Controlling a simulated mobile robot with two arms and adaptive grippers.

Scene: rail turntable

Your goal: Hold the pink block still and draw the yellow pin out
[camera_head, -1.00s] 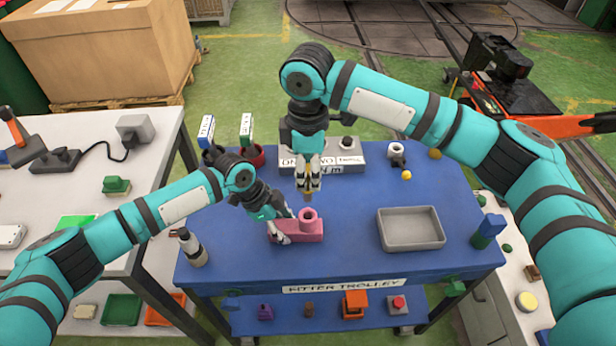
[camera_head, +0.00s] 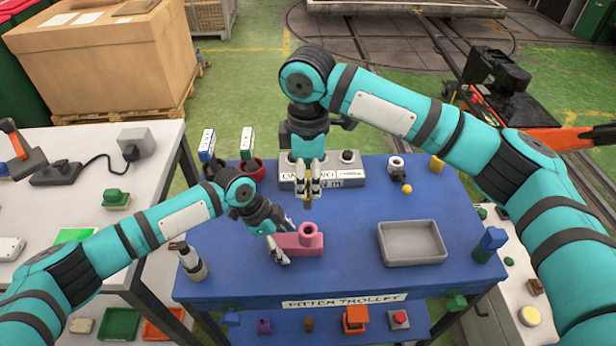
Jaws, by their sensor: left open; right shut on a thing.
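The pink block (camera_head: 312,241) lies on the blue trolley top (camera_head: 350,265), with a round hollow collar standing at its right end. My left gripper (camera_head: 286,243) is open at the block's left end, with one finger on the near side and the other by the far side. Whether either finger touches the block cannot be told.
A grey tray (camera_head: 412,258) sits to the right. A grey labelled box (camera_head: 350,172) is behind my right gripper. The top between block and tray is clear.

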